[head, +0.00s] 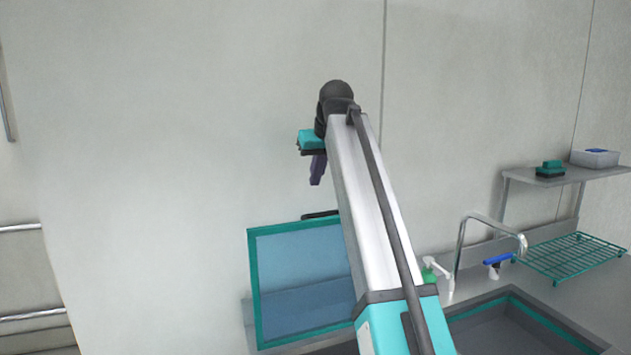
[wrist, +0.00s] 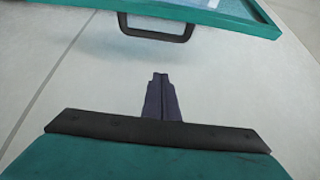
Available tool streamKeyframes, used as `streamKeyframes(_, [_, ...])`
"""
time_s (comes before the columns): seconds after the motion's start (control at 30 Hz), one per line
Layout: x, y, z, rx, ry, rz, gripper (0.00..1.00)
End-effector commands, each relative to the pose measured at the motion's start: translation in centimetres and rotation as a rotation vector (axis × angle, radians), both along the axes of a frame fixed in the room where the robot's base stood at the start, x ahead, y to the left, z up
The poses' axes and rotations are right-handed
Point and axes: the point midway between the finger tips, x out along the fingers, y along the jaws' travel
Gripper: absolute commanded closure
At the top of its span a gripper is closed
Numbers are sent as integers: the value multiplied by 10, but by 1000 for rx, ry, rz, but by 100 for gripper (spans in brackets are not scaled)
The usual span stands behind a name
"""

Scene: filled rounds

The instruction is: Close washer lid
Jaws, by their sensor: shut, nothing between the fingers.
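The washer lid (head: 295,262) is a clear panel in a teal frame, standing raised and open, left of my arm in the head view. Its black handle (head: 318,214) is at its top edge, partly hidden by my arm. My gripper (head: 317,180) is shut and empty, pointing down above the handle in the head view. In the wrist view the lid (wrist: 225,15) crosses the top, and its handle (wrist: 155,36) lies just beyond the shut fingertips of my gripper (wrist: 160,76), with a visible gap. The washer's body is mostly hidden behind my arm.
To the right are a chrome tap (head: 487,218), a green bottle (head: 430,276), a teal-rimmed basin (head: 530,318) and a green drying rack (head: 570,256). A wall shelf (head: 560,182) holds a teal sponge (head: 550,169) and a clear tub (head: 595,159). The space left of the lid is free.

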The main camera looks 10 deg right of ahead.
Motion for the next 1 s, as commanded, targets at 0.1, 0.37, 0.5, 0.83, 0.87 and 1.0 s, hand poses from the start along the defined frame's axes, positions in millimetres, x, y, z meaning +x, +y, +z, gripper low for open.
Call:
streamKeyframes(0.1, [5, 1, -10, 0, 1, 0, 100])
streamKeyframes(0.37, [20, 5, -36, 0, 2, 1, 100])
streamKeyframes(0.5, [29, 7, -50, 0, 2, 1, 100])
streamKeyframes(0.83, [39, 10, -77, -1, -1, 2, 100])
streamKeyframes(0.87, [36, 9, -78, 0, -1, 2, 100])
streamKeyframes(1.0, [26, 7, -80, 0, 0, 2, 100])
